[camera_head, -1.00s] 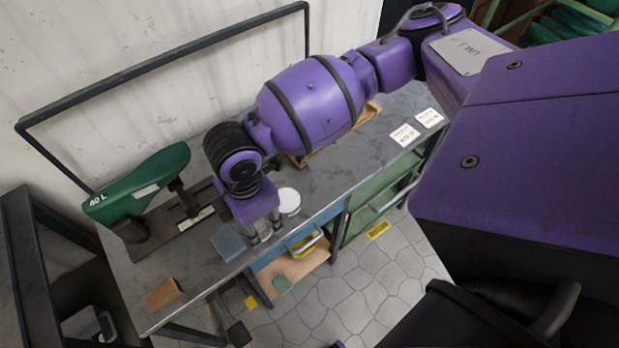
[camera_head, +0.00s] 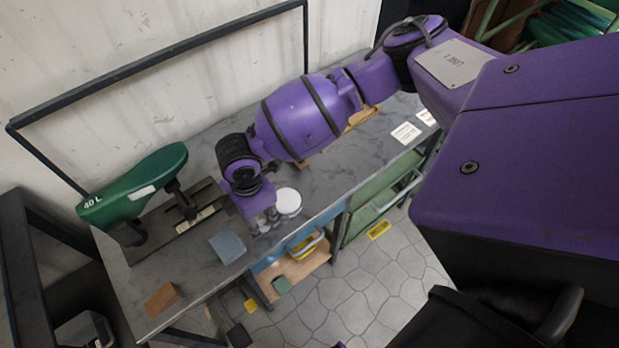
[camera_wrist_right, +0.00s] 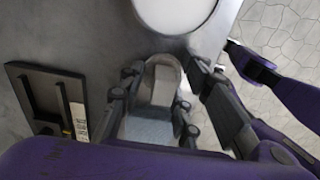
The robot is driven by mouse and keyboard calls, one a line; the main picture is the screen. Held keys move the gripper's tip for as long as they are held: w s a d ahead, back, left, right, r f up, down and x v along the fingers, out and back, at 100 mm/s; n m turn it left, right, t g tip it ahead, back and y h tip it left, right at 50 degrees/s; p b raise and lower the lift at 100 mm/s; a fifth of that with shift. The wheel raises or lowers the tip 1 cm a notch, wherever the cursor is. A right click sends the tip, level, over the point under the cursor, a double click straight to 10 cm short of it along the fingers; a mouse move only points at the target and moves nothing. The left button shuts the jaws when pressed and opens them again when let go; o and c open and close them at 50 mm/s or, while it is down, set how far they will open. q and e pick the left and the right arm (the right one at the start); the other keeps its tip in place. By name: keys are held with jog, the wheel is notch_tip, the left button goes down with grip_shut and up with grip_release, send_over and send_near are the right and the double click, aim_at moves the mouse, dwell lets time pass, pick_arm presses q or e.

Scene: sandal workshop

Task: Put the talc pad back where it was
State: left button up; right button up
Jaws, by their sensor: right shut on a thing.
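My right gripper (camera_head: 265,222) is low over the grey bench, close beside a round white dish (camera_head: 288,202). In the right wrist view its fingers (camera_wrist_right: 158,100) are shut on a small pale block with a rounded end (camera_wrist_right: 162,86), which I take for the talc pad. The head view hides this block behind the fingers. The white dish also shows at the top of the wrist view (camera_wrist_right: 175,8), just past the held block.
A blue-grey block (camera_head: 228,247) lies left of my right gripper. A green foot form (camera_head: 135,187) on a dark stand is further left. A brown block (camera_head: 162,299) sits at the near left corner. White cards (camera_head: 405,133) lie at the right.

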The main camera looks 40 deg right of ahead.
jog(key=shift+f, duration=0.1)
jog(key=o, duration=1)
jog(key=shift+f, duration=0.1)
notch_tip(320, 180, up, 12)
jog(key=shift+r+p, duration=0.25)
jog(key=shift+p, duration=0.3)
